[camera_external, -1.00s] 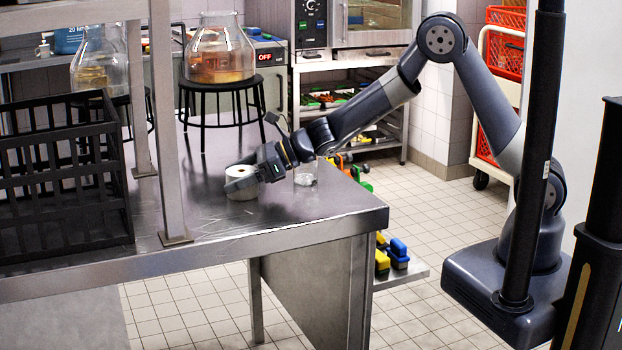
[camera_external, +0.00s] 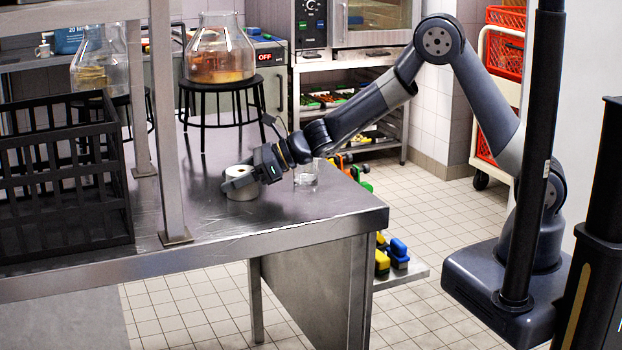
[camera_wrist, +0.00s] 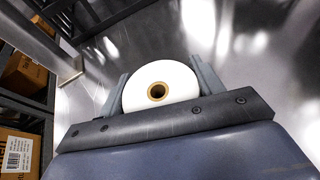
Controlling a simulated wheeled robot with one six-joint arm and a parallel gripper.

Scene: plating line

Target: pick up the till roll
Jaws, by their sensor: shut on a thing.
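The till roll (camera_external: 240,187) is a white paper roll with a brown core. It stands upright on the steel table (camera_external: 300,212), or so close to it that I cannot tell a gap. My gripper (camera_external: 242,180) reaches it from the right and is shut on it. In the wrist view the till roll (camera_wrist: 160,86) sits between the two fingers of my gripper (camera_wrist: 162,84), one on each side. Its lower edge is hidden behind the gripper body.
A clear glass (camera_external: 306,174) stands just right of my gripper. A black crate (camera_external: 65,185) is at the left, beside a steel post (camera_external: 165,120). Glass jars (camera_external: 220,50) stand on black stools behind. The table front right of the post is clear.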

